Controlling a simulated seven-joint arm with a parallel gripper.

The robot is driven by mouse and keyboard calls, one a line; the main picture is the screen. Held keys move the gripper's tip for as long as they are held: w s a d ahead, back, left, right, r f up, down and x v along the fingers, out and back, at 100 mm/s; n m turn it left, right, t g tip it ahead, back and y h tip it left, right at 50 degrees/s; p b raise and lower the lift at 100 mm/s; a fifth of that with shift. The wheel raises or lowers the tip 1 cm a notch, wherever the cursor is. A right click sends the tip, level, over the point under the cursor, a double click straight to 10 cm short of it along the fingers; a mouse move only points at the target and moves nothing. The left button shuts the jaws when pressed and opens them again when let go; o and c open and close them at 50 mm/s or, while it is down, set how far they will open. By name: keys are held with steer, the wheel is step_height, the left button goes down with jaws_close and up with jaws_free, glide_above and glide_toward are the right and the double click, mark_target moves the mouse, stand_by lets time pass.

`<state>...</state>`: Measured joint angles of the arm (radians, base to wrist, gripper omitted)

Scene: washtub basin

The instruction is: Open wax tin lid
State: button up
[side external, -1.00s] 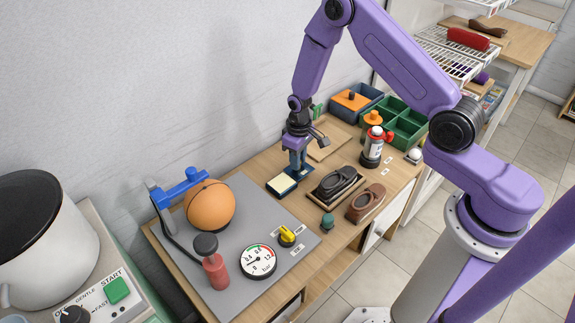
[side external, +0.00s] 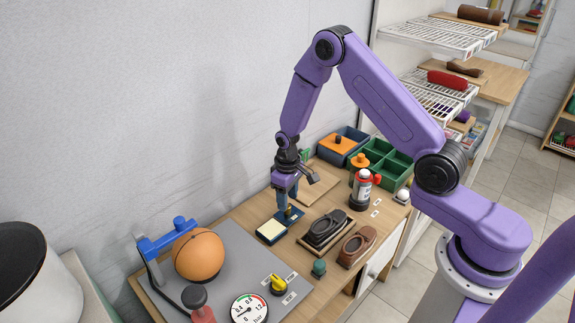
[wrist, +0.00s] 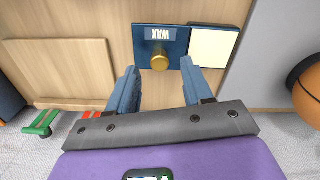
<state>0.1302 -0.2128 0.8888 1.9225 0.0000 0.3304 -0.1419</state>
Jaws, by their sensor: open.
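The wax tin (side external: 271,231) is a dark blue box with a cream surface showing, on the wooden bench. In the wrist view its cream part (wrist: 212,47) lies to the right of the blue lid (wrist: 143,47), which has an upside-down WAX label and a round brass knob (wrist: 159,61). The lid (side external: 293,215) lies flat beside the cream surface, partly hidden by my gripper in the side view. My gripper (side external: 284,207) is open and points down over the lid. In the wrist view its fingers (wrist: 158,69) are on either side of the knob, with gaps showing.
A black brush-like object (side external: 325,229) and a brown one (side external: 357,245) stand to the right. A grey plate (side external: 222,284) carries an orange ball (side external: 199,255) and a gauge (side external: 249,309).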

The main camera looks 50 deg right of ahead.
step_height(320, 180, up, 14)
steer(key=shift+r, duration=0.25)
stand_by(0.4)
steer(key=s+a+r+n, duration=0.2)
steer(key=s+a+r, duration=0.15)
steer(key=s, duration=0.35)
steer(key=s+a+r+n, duration=0.3)
steer(key=s+a, duration=0.1)
steer(key=s, duration=0.2)
steer(key=s+d+r+n, duration=0.2)
steer(key=s+n, duration=0.3)
steer(key=s, duration=1.4)
steer(key=shift+s+d+r, duration=0.15)
steer(key=shift+s+d, duration=0.05)
steer(key=shift+d, duration=0.5)
